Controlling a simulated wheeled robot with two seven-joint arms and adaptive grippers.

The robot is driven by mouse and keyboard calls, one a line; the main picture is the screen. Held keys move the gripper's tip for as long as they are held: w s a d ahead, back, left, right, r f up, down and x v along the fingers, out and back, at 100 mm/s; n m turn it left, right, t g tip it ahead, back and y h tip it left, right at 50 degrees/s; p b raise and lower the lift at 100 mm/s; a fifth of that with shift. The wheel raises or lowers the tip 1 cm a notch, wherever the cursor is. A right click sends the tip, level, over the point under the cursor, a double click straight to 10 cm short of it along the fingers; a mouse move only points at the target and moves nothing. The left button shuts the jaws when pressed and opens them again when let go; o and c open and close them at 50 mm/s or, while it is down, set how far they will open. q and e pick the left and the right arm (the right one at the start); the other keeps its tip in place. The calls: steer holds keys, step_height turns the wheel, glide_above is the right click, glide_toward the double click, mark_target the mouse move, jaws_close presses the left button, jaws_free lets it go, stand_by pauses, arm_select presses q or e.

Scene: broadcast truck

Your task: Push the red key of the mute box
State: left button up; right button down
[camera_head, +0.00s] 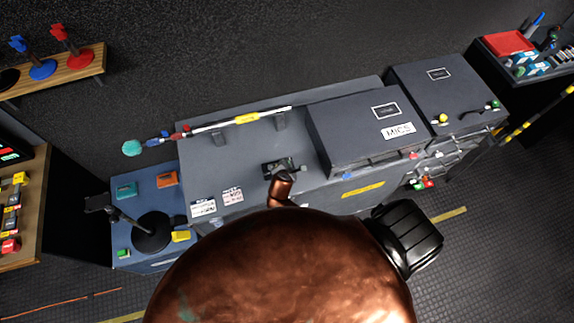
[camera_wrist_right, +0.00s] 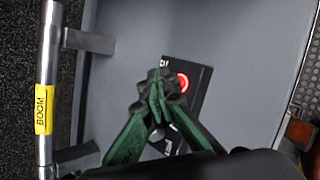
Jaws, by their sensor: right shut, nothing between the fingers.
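The mute box is a small dark box on the grey bench top. In the right wrist view the mute box (camera_wrist_right: 201,92) shows its key (camera_wrist_right: 184,82) as a glowing red ring, partly covered by the fingers. My right gripper (camera_wrist_right: 160,92) is shut and empty, with its fingertips over the left part of the box, just left of the red key. I cannot tell whether they touch it. In the head view my right gripper (camera_head: 279,168) is small and dark over the bench and hides most of the box. My left gripper is not in view.
A boom pole (camera_head: 215,124) with a yellow label lies along the back of the bench (camera_head: 225,165). A grey MICS case (camera_head: 350,125) stands right of the gripper. A blue stand (camera_head: 150,262) with a black lamp-like item is at left.

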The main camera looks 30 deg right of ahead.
steer(key=shift+r+p, duration=2.55)
steer(key=shift+r, duration=0.1)
steer(key=shift+f, duration=0.1)
